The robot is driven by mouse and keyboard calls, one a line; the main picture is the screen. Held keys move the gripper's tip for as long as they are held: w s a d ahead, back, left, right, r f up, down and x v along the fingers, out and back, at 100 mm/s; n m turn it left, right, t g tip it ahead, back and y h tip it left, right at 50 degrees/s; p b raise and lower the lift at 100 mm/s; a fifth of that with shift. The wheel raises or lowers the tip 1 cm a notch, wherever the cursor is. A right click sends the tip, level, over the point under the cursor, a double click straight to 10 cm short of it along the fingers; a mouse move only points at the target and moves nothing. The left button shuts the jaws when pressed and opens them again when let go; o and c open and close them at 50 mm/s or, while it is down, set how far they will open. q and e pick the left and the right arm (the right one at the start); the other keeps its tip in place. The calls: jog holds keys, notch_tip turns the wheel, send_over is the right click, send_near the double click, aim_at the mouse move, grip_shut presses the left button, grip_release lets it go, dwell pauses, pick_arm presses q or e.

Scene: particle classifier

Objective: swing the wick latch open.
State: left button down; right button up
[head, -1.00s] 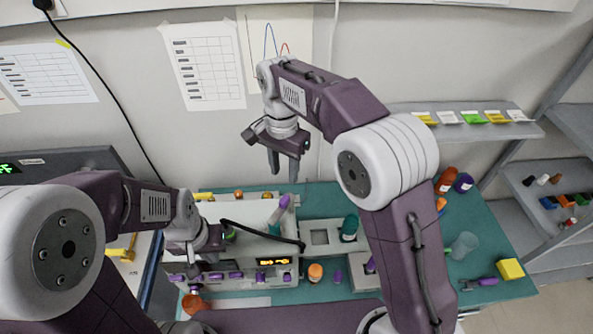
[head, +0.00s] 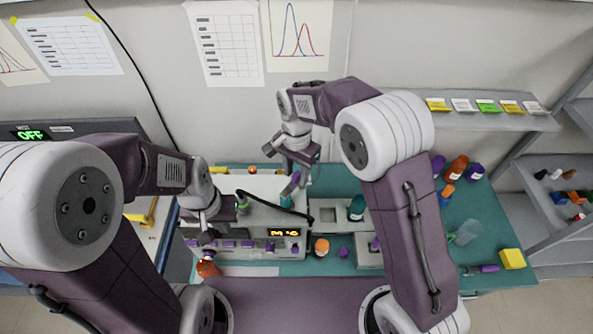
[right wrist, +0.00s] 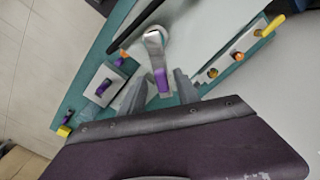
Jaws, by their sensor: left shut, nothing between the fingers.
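The white classifier (head: 262,187) stands on the teal mat, with purple buttons and a lit orange display along its front. A grey lever with a purple grip (head: 290,187) rises from its right part; I cannot tell for certain that this is the wick latch. It also shows in the right wrist view (right wrist: 159,72). My right gripper (head: 299,178) is open at the lever, its grey fingers (right wrist: 160,92) on either side of the purple grip with gaps showing. My left gripper (head: 209,228) is shut and empty at the classifier's front left; its fingertips are partly hidden.
A black curved bar (head: 275,206) runs along the classifier's top. An orange-capped bottle (head: 321,247) and a teal-capped bottle (head: 356,207) stand to the right. An orange flask (head: 208,268) is at front left. A yellow block (head: 512,258) lies at the mat's right edge.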

jog(key=shift+w+f, duration=0.1)
jog(key=shift+w, duration=0.15)
grip_shut()
dwell(1.0)
